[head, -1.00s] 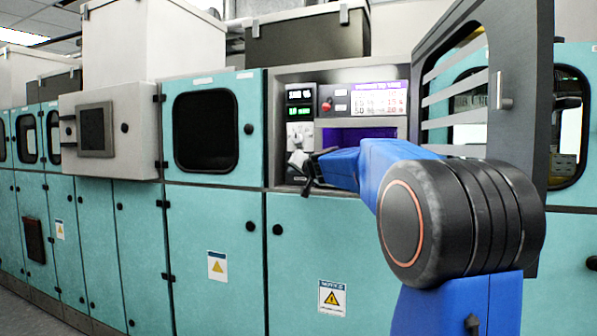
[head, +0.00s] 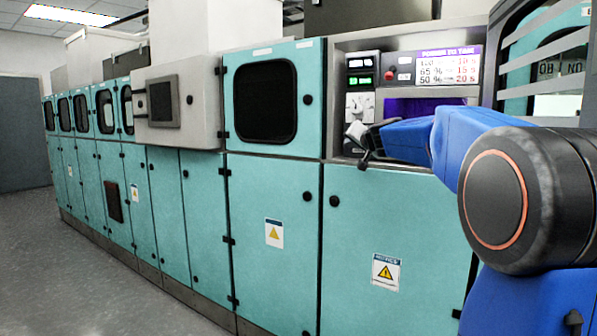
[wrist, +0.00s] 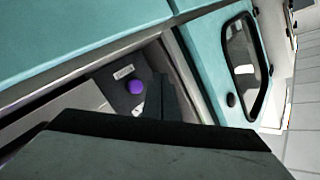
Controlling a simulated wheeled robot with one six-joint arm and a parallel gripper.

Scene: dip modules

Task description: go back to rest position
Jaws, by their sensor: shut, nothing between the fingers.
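My gripper (head: 366,143) is at the end of my blue and black arm, in front of the open bay in the teal machine, close to its control panel (head: 361,88). It is shut and empty. In the wrist view the dark gripper body (wrist: 150,145) fills the bottom, with a purple round knob (wrist: 136,87) on a dark panel beyond it. I cannot tell whether the gripper touches the panel. My arm hides part of the bay's purple-lit opening (head: 400,106).
An open grey door (head: 500,50) with slats stands at the right, close behind my arm. A row of teal cabinets (head: 272,240) runs off to the left. A grey box with a screen (head: 200,105) juts out. Open floor (head: 70,275) lies at the left.

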